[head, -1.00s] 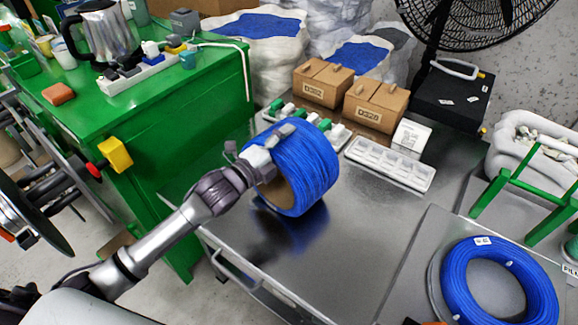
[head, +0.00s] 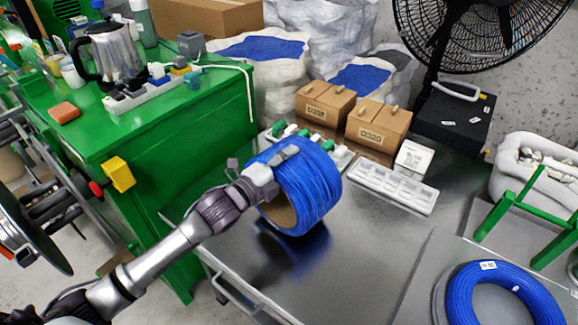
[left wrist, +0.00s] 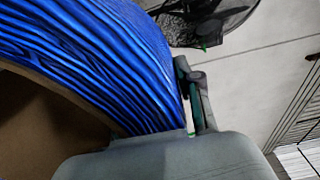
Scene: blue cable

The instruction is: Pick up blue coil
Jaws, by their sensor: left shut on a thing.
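A large blue coil (head: 312,185) wound on a brown core is at the middle of the head view, above the steel table (head: 330,255), with its reflection below it. My left gripper (head: 280,160) is shut on the coil's upper left rim and wall. In the left wrist view the blue windings (left wrist: 95,60) and the brown inner core fill the left side, and a finger (left wrist: 195,95) lies along the outer windings. Whether the coil touches the table is hard to tell. My right gripper is not seen.
Behind the coil are cardboard boxes (head: 378,128), a white tray (head: 390,188) and small green-and-white parts. A green workbench (head: 150,130) stands at left. A flat blue cable ring (head: 500,295) lies at lower right. The table's front is clear.

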